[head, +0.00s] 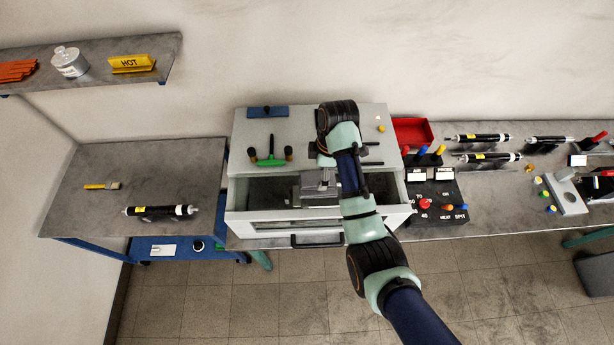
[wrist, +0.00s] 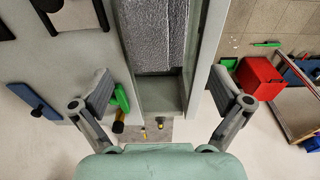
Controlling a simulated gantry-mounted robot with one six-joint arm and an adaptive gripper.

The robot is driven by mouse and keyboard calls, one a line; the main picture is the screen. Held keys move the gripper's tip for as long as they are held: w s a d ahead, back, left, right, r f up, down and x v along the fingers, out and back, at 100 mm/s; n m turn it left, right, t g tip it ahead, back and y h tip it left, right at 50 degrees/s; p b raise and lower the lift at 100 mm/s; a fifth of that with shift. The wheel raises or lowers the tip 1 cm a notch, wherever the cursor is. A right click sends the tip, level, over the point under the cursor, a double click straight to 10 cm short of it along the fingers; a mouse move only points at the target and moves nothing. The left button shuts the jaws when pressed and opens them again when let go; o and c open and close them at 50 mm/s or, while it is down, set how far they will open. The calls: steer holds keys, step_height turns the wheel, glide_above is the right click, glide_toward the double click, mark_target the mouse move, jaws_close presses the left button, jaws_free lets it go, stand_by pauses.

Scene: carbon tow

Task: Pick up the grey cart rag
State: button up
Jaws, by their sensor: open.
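I cannot pick out a grey cart rag for certain in either view. My gripper (head: 320,186) hangs over the open drawer in the head view, seen from above. In the wrist view my gripper (wrist: 161,88) has its two fingers spread wide, with nothing between them. The drawer (wrist: 146,97) runs between the fingers. A grey, rough-textured surface (wrist: 152,35) shows inside it; I cannot tell whether this is cloth or the drawer's floor. My arm hides part of the drawer (head: 404,190) in the head view.
The cabinet top holds a blue block (head: 267,112) and a green tool (head: 271,160). A bench (head: 80,190) with a brush (head: 101,186) stands left, a blue lower shelf (head: 175,245) beneath. A red bin (wrist: 258,78) lies beyond the drawer in the wrist view. Tools crowd the right bench.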

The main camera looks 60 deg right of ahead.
mark_target(308, 181)
step_height(308, 181, down, 2)
steer(key=shift+a+f, duration=0.15)
step_height(308, 181, down, 5)
steer(key=shift+w, duration=0.15)
steer(key=c, duration=1.2)
